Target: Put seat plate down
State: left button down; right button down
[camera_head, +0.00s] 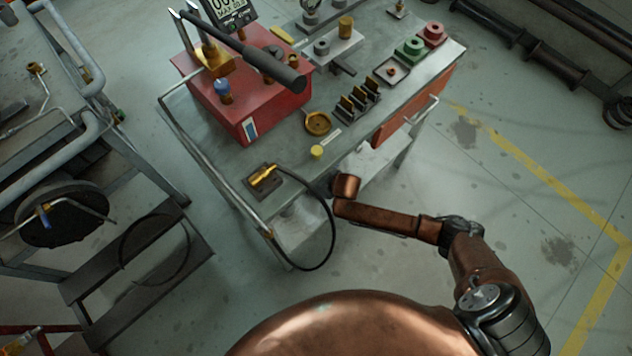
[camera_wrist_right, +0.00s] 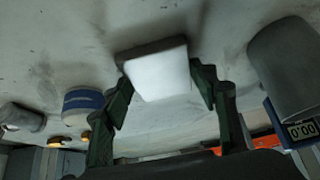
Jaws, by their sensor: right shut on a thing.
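A pale, flat-sided plate (camera_wrist_right: 160,78), taken to be the seat plate, sits between the two fingers of my right gripper (camera_wrist_right: 160,82) in the right wrist view. The dark green fingers are closed in on its left and right sides. Its front face is bright white and its edge is grey. In the head view my copper right arm reaches to the near edge of the grey workbench (camera_head: 215,165); its gripper and the plate are hidden there behind the wrist. My left gripper is not in view.
A red box (camera_head: 245,100) stands on the bench, with a brass ring (camera_head: 318,123), a slotted rack (camera_head: 358,100) and a small square tray (camera_head: 391,71) to its right. A brass fitting (camera_head: 263,176) with a black hose lies at the near corner. The wrist view shows a blue-and-white cylinder (camera_wrist_right: 82,104).

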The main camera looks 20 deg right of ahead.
jog(key=shift+w+r, duration=0.15)
jog(key=c, duration=0.8)
grip_release()
jog(key=shift+f, duration=0.2)
jog(key=shift+r, duration=0.2)
jog(key=p+v, duration=0.3)
jog(key=v, duration=0.3)
jog(key=shift+r+p, duration=0.15)
jog(key=shift+p, duration=0.15)
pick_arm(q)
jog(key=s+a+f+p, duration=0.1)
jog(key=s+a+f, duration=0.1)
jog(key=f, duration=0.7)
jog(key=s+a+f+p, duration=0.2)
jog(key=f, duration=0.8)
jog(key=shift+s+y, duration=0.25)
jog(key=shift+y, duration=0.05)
pick_arm(e)
jog(key=shift+v, duration=2.9)
